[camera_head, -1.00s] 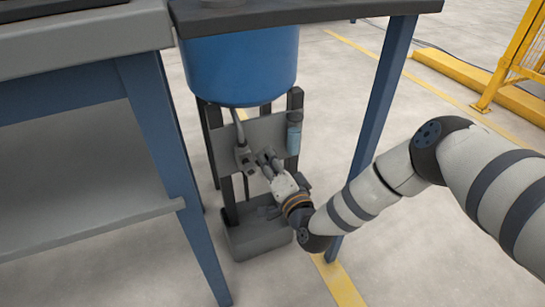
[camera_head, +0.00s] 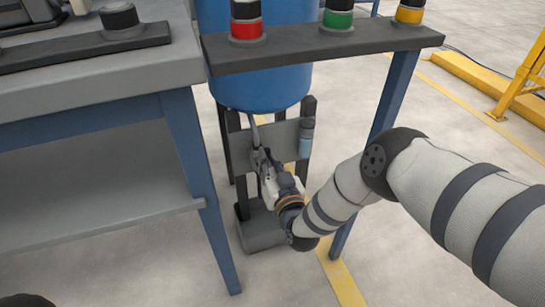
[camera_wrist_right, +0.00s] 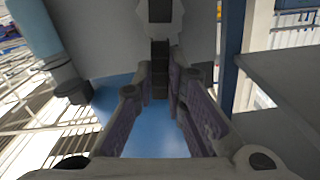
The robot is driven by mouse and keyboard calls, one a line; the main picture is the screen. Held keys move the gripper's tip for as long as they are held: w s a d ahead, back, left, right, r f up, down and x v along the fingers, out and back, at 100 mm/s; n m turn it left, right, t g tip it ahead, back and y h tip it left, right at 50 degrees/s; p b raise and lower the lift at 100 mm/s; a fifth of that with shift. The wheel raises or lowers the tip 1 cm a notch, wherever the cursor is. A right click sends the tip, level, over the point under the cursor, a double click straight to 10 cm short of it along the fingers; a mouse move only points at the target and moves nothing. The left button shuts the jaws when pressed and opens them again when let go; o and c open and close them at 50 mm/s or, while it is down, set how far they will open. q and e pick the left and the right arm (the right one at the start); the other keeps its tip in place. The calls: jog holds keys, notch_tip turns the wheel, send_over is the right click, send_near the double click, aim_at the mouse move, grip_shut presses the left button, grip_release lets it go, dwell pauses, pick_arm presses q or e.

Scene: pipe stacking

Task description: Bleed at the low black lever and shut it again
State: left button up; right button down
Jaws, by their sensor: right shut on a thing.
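The low black lever (camera_wrist_right: 160,74) stands between the fingertips of my right gripper in the right wrist view, below a pale valve body (camera_wrist_right: 160,12). My right gripper (camera_wrist_right: 160,90) is shut on the lever. In the head view my right gripper (camera_head: 260,160) is at the lower end of the thin drain pipe (camera_head: 254,130) under the blue tank (camera_head: 262,88). There the fingers and wrist hide most of the valve and the lever. My left gripper is out of view.
A grey catch box (camera_head: 262,236) stands on the floor below. The workbench (camera_head: 100,85) is at left. A dark shelf (camera_head: 325,46) with red, green and yellow caps spans above.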

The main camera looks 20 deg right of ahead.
jog(key=shift+a+n, duration=0.45)
jog(key=shift+n, duration=0.55)
jog(key=shift+s, duration=0.1)
jog(key=c, duration=1.6)
grip_release()
jog(key=s, duration=1.2)
jog(key=shift+d, duration=0.2)
